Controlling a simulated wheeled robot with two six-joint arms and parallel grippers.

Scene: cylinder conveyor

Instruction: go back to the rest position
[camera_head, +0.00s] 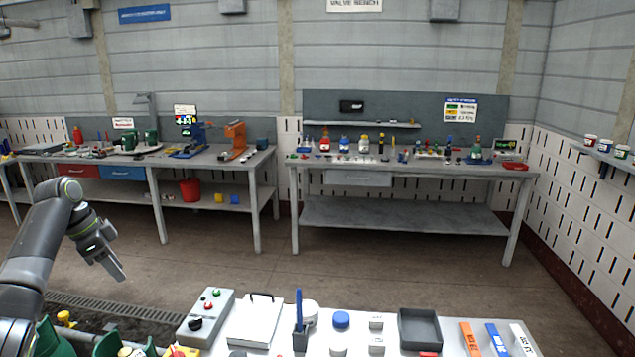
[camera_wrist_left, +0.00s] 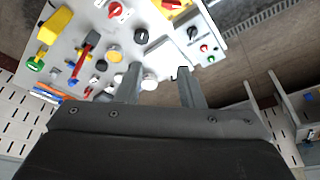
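My left arm comes in from the left in the head view. Its gripper (camera_head: 116,266) hangs in the air with the fingers pointing down and to the right, left of the front table's grey control box. In the left wrist view the two fingers of my left gripper (camera_wrist_left: 160,72) stand apart with nothing held between them. Below them lies a white table top (camera_wrist_left: 82,28) with small objects. My right gripper is in neither view.
The front table holds a control box (camera_head: 206,317), a clipboard (camera_head: 255,322), a dark tray (camera_head: 420,329) and coloured strips (camera_head: 496,338). Green parts (camera_head: 108,346) stand at the lower left. Two workbenches (camera_head: 405,215) stand along the back wall, with open floor before them.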

